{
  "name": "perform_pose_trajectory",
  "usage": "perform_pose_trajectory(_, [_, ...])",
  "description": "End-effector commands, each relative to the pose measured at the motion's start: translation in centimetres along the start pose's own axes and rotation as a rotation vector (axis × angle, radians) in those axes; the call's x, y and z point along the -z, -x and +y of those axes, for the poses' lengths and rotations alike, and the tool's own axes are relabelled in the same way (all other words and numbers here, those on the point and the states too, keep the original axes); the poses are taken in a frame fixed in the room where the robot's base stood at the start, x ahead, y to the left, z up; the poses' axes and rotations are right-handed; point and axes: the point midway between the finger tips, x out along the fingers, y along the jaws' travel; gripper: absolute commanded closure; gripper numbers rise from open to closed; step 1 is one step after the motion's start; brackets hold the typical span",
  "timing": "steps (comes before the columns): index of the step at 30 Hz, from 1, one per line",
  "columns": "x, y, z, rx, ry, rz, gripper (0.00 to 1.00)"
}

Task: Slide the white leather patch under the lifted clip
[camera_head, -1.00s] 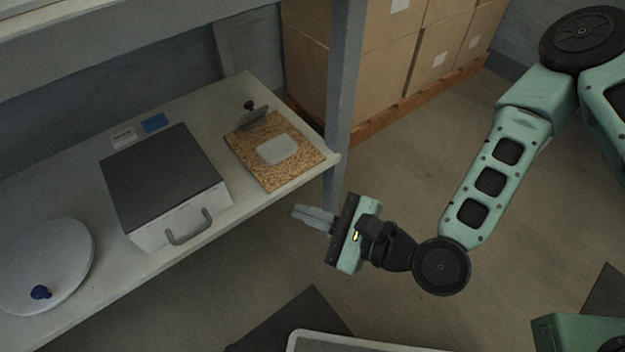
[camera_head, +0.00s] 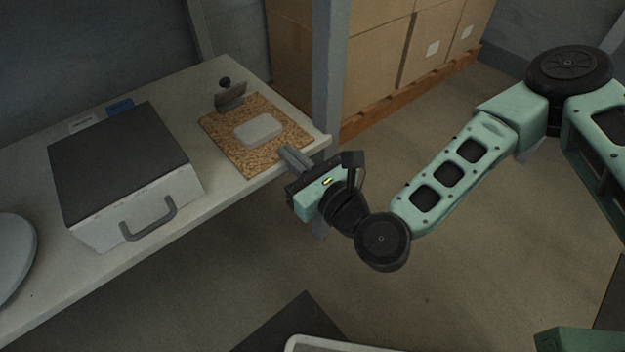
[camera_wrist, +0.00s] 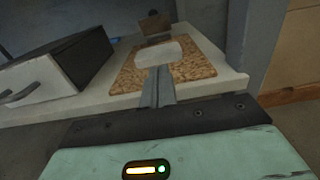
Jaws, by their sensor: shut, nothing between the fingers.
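The white leather patch (camera_head: 259,131) lies flat on a cork board (camera_head: 222,143) on the bench. It also shows in the wrist view (camera_wrist: 159,53), just beyond my fingertips. The metal clip (camera_head: 231,97) with a dark knob stands tilted up at the back of the board, behind the patch. In the wrist view the clip (camera_wrist: 156,26) is upright beyond the patch's far edge; the patch is apart from it. My gripper (camera_head: 284,150) is shut and empty at the board's front right edge, pointing toward the patch. Whether the fingertips touch the board is unclear.
A white box with a dark lid and handle (camera_head: 124,170) stands left of the board. A round white plate (camera_head: 14,262) is at the far left. A grey post (camera_head: 331,80) rises at the bench's right corner. Cardboard boxes (camera_head: 380,60) stand behind it.

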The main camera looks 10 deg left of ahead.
Motion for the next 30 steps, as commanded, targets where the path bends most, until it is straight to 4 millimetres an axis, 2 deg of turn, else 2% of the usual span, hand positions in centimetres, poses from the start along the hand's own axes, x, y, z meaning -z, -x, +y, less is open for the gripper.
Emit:
perform_pose_trajectory(3, [0.3, -2.0, 0.0, -0.001, 0.003, -0.004, 1.00])
perform_pose_trajectory(9, [0.1, -3.8, 0.0, -0.001, 0.001, -0.002, 1.00])
perform_pose_trajectory(22, [-0.1, -4.2, 0.0, -0.001, 0.000, 0.000, 1.00])
perform_pose_trajectory(30, [-0.1, -6.4, 0.0, 0.000, -0.001, 0.000, 1.00])
